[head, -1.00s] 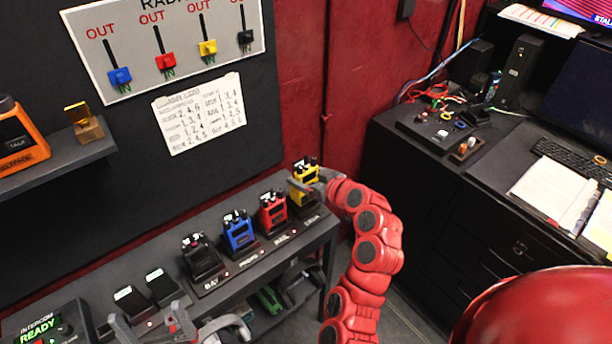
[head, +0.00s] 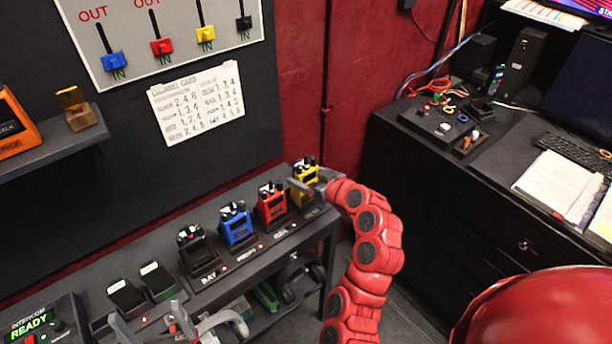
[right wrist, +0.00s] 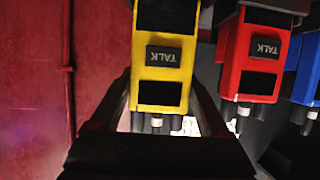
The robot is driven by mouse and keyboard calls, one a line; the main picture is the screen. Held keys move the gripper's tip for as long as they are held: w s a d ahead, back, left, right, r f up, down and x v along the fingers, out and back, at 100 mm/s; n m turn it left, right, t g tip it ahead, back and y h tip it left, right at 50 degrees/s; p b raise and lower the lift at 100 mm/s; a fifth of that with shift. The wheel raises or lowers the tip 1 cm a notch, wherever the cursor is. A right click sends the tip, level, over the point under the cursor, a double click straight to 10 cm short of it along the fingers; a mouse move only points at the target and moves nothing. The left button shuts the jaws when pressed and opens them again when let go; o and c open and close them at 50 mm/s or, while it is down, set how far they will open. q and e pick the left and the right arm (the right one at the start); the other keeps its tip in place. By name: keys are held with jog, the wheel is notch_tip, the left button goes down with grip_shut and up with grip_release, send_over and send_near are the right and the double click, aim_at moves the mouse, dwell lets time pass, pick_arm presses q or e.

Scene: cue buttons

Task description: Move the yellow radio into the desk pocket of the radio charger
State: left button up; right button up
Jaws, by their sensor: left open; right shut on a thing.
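The yellow radio (head: 305,176) stands upright at the right end of the row of radios on the black radio charger (head: 238,257). My right gripper (head: 310,187) is shut on it from the right. In the right wrist view, the yellow radio (right wrist: 163,65) shows upside down between the two fingers, with its TALK label facing the camera. Whether its base sits in a pocket or just above one is hidden. I cannot read which pocket is the desk one. My left gripper (head: 150,325) is open at the bottom edge, partly cut off.
A red radio (head: 271,203), a blue radio (head: 237,226) and a black radio (head: 196,250) stand left of the yellow one. Two black units with white labels (head: 125,296) lie further left, near the intercom box (head: 38,320). Headsets (head: 300,280) hang below the shelf.

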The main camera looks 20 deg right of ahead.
jog(key=shift+f+b, duration=0.8)
jog(key=shift+f, duration=0.1)
jog(key=o, duration=1.4)
jog(key=shift+s, duration=0.1)
